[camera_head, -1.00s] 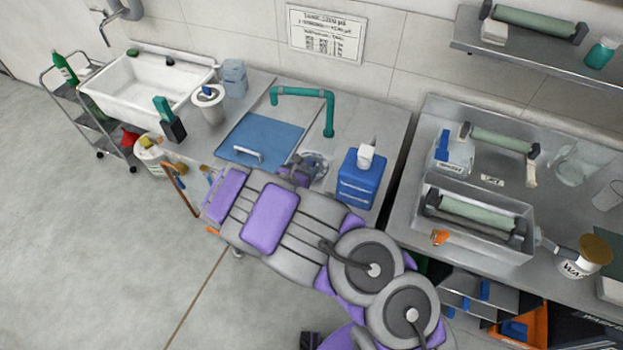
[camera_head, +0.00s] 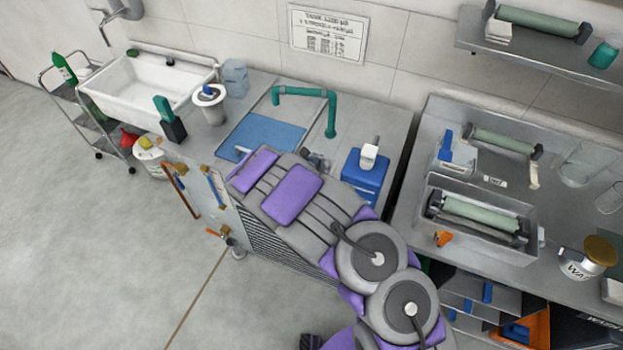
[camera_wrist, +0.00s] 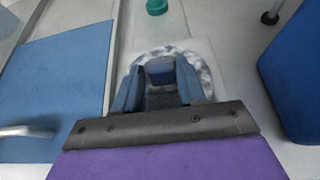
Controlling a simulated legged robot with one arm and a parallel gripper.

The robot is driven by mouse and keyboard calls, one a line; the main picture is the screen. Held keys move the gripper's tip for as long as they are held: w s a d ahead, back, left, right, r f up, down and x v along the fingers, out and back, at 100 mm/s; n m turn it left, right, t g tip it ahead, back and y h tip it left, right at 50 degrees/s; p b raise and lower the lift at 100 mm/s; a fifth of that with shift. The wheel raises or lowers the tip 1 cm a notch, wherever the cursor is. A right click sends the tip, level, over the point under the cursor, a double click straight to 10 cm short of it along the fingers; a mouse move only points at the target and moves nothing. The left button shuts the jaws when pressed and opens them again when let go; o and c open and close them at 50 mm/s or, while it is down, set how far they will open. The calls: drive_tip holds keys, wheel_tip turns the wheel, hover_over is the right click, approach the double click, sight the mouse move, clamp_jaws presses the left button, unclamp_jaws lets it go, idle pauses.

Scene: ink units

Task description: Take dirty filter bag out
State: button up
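The filter bag (camera_wrist: 203,68) shows in the wrist view as a round, mottled grey-white ring around a dark opening in the metal worktop. My gripper (camera_wrist: 160,78) is over the ring, its two fingers apart and pointing down at the opening. A bluish patch shows between the fingers; I cannot tell whether they touch anything. In the head view my arm hides most of the ring and the gripper (camera_head: 318,160). The blue lid (camera_head: 262,135) with a metal handle (camera_wrist: 28,131) lies left of the ring.
The green bent pipe (camera_head: 305,92) stands behind the ring. A blue canister (camera_head: 363,178) with a white cap stands close on the right. A white sink (camera_head: 150,82) and a white bucket (camera_head: 150,158) are to the left. A tray with a roller (camera_head: 480,216) is on the right bench.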

drive_tip(key=shift+d, duration=0.15)
clamp_jaws()
drive_tip(key=shift+r, duration=0.1)
